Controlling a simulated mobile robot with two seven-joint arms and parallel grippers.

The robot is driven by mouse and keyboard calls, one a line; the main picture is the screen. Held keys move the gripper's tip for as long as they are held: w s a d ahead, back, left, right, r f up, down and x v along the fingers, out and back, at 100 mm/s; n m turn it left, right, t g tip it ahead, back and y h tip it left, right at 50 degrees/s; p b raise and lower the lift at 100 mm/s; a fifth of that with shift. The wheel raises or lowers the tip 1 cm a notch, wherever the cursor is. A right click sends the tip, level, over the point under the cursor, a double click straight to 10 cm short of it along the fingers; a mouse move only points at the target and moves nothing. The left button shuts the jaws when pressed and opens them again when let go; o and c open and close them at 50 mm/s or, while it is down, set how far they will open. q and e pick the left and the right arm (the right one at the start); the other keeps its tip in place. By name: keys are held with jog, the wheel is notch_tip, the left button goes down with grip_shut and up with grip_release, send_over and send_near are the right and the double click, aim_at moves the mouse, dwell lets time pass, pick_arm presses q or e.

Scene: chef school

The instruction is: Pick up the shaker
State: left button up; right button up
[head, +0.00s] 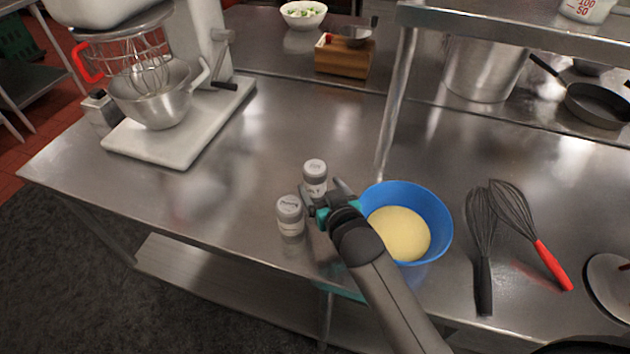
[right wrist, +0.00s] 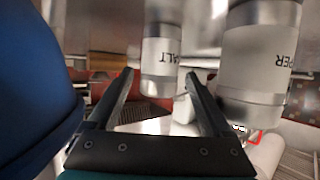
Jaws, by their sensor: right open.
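Two small shakers with silver caps and white labels stand upright on the steel counter. The salt shaker (head: 315,178) is farther back, and the pepper shaker (head: 290,218) is nearer the front edge and to the left. My right gripper (head: 322,193) is open and empty, with its fingers pointing at the salt shaker. In the right wrist view the shakers look upside down. The salt shaker (right wrist: 162,55) shows between and beyond the fingertips (right wrist: 158,78), and the pepper shaker (right wrist: 258,65) stands just outside the right-hand finger. My left gripper is not in view.
A blue bowl (head: 436,215) of pale yellow contents is close to the right of my gripper. Two whisks (head: 483,225) lie farther right. A stand mixer (head: 180,150) stands at the left. A shelf post (head: 397,105) rises behind. The counter left of the shakers is clear.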

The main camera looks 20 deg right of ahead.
aim_at(319, 184)
jog(key=shift+b+x, duration=0.55)
jog(key=shift+x, duration=2)
jog(key=c, duration=1.2)
jog(key=shift+c, duration=0.6)
jog(key=shift+r, duration=0.1)
